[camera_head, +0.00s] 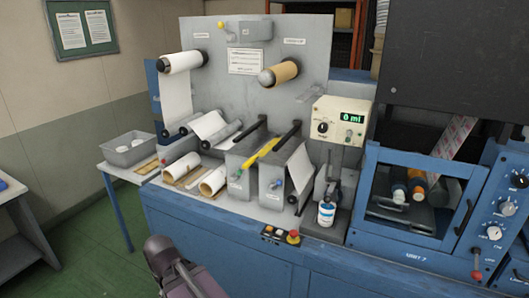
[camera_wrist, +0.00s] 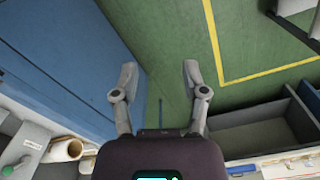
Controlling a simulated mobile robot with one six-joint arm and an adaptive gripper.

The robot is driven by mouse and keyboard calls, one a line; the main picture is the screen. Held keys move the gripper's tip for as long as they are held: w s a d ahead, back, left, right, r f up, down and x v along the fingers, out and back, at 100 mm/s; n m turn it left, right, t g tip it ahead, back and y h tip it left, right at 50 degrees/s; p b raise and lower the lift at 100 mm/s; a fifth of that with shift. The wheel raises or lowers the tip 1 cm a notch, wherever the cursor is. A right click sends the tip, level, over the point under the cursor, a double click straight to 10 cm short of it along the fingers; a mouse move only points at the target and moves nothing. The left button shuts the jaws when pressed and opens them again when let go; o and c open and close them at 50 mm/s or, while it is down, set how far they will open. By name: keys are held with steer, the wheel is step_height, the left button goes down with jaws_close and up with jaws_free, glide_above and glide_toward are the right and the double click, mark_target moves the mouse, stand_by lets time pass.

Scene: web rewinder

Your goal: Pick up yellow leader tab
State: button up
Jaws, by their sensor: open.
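The yellow leader tab (camera_head: 261,152) is a narrow yellow strip. In the head view it lies slanted across the top of the grey blocks in the middle of the rewinder bench. The wrist view does not show it. My gripper (camera_wrist: 158,80) is open and empty in the wrist view, its fingers apart over the green floor. In the head view my arm shows at the bottom, in front of the bench and well apart from the tab; the fingertips cannot be made out there.
White rolls (camera_head: 182,166) lie left of the blocks on the bench. A control box (camera_head: 338,120) reading "0 ml" and a white-and-blue bottle (camera_head: 326,214) stand to the right. A grey bin (camera_head: 130,148) sits on a side table. Green floor (camera_head: 100,245) is open at left.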

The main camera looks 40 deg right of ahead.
steer(key=shift+o, duration=1.2)
steer(key=shift+d, duration=0.25)
steer(key=m+t+h+p, duration=0.4)
steer(key=m+t+h, duration=0.1)
steer(key=m+h, duration=0.85)
glide_toward(249, 161)
step_height(249, 161, up, 2)
steer(key=a, duration=0.2)
steer(key=shift+s+a+y, duration=0.15)
steer(key=shift+s+y, duration=0.3)
steer(key=b+x, duration=0.2)
steer(key=x, duration=0.5)
steer(key=shift+f+b, duration=0.1)
steer(key=shift+b, duration=0.2)
steer(key=shift+x, duration=0.8)
